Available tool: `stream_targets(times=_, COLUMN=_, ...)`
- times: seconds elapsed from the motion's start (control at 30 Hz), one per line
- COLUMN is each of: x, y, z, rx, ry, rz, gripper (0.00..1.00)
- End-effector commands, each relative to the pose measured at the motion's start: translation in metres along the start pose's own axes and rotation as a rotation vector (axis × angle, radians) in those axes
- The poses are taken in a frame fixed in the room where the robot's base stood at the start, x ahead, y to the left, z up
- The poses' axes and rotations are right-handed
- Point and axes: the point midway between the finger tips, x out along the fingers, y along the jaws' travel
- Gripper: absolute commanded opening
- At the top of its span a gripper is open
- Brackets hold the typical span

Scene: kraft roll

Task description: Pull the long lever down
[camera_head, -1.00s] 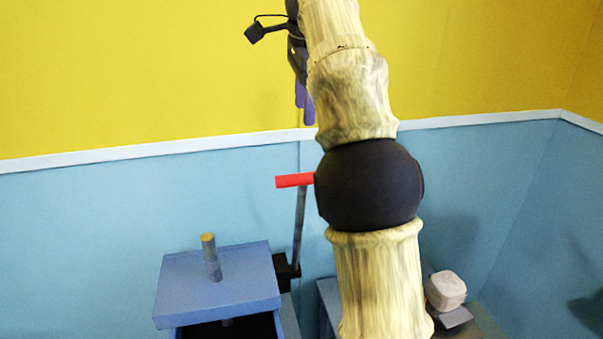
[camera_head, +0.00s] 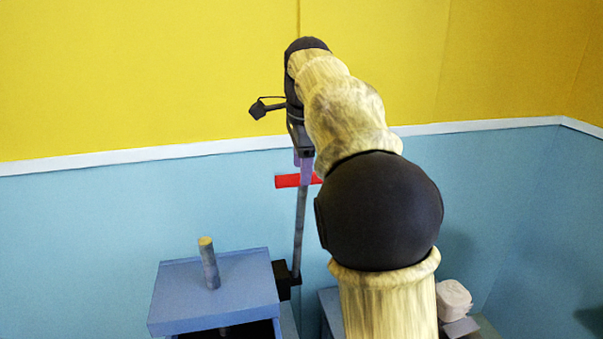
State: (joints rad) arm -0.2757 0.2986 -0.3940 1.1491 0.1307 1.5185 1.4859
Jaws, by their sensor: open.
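The long lever (camera_head: 299,232) is a thin grey rod standing nearly upright from a black base. It has a red crosswise handle (camera_head: 286,181) at its top. My gripper (camera_head: 304,172), with purple fingers, points down at the handle, and its fingers overlap the red bar in this view. It is open. I cannot tell whether the fingers touch the bar or are in front of it. My arm hides the space to the right of the handle.
A blue box with a lid (camera_head: 215,292) and a grey peg (camera_head: 208,262) standing on it is left of the lever. A whitish rounded block (camera_head: 454,299) sits at the lower right, partly behind my arm. A blue and yellow wall (camera_head: 130,220) is behind.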

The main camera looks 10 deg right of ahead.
Motion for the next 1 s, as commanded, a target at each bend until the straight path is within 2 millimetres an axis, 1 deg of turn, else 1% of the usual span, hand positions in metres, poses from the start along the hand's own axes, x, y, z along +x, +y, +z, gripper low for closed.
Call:
stream_targets(times=0.1, x=0.013, y=0.0, z=0.0, rx=0.0, ry=0.0, rz=0.002, gripper=0.47)
stream_targets(times=0.2, x=0.019, y=0.0, z=0.0, rx=0.0, ry=0.0, rz=0.002, gripper=0.47)
stream_targets(times=0.5, x=0.021, y=0.0, z=0.0, rx=-0.001, ry=0.0, rz=0.0, gripper=0.47)
stream_targets(times=0.57, x=0.021, y=0.0, z=0.0, rx=-0.001, ry=0.0, rz=0.0, gripper=0.35)
stream_targets(times=0.6, x=0.021, y=0.0, z=0.0, rx=-0.001, ry=0.0, rz=0.0, gripper=0.27)
stream_targets(times=0.73, x=0.021, y=0.0, z=0.0, rx=-0.001, ry=0.0, rz=0.0, gripper=0.02)
stream_targets(times=0.77, x=0.021, y=0.0, z=0.0, rx=-0.001, ry=0.0, rz=0.0, gripper=0.0)
stream_targets(times=1.0, x=0.022, y=0.0, z=0.001, rx=-0.002, ry=-0.001, rz=-0.001, gripper=0.0)
